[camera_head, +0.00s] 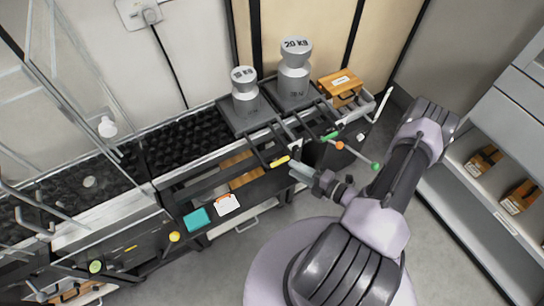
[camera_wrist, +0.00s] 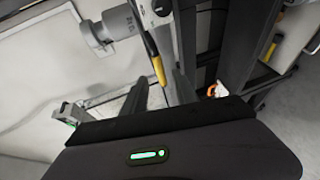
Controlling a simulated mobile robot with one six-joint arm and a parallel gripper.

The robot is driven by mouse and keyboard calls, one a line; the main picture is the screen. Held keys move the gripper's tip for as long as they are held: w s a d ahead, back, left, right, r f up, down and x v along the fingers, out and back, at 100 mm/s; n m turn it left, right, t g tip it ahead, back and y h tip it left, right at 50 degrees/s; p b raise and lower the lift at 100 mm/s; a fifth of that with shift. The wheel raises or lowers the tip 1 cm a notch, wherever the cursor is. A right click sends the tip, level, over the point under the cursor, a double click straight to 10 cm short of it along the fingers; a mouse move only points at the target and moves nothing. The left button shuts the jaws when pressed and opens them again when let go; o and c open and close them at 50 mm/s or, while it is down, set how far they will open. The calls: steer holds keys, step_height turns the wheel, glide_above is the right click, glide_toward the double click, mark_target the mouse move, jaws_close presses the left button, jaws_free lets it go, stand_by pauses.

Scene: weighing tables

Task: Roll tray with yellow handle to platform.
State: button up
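The tray with the yellow handle (camera_head: 280,161) has a dark frame (camera_head: 262,143) reaching forward from under the left silver weight (camera_head: 245,92). In the wrist view the yellow handle (camera_wrist: 155,62) is tilted and lies just beyond my fingertips. My gripper (camera_head: 298,168) is just right of and in front of the handle, apart from it as far as I can see. In the wrist view my gripper (camera_wrist: 162,90) shows two dark fingers apart with nothing held between them. The platform (camera_head: 190,140) seems to be the dark, textured surface left of the weights; I cannot be sure.
A 20 kg weight (camera_head: 294,72) stands on the neighbouring tray, whose handle is green (camera_head: 330,136). An orange knob (camera_head: 340,145) and a green knob (camera_head: 375,166) stick out nearby. A wooden box (camera_head: 340,85) sits at the right end. Shelves (camera_head: 480,205) stand right.

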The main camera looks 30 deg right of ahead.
steer(key=b+x, duration=0.2)
steer(key=x, duration=0.8)
jaws_close()
stand_by(1.0)
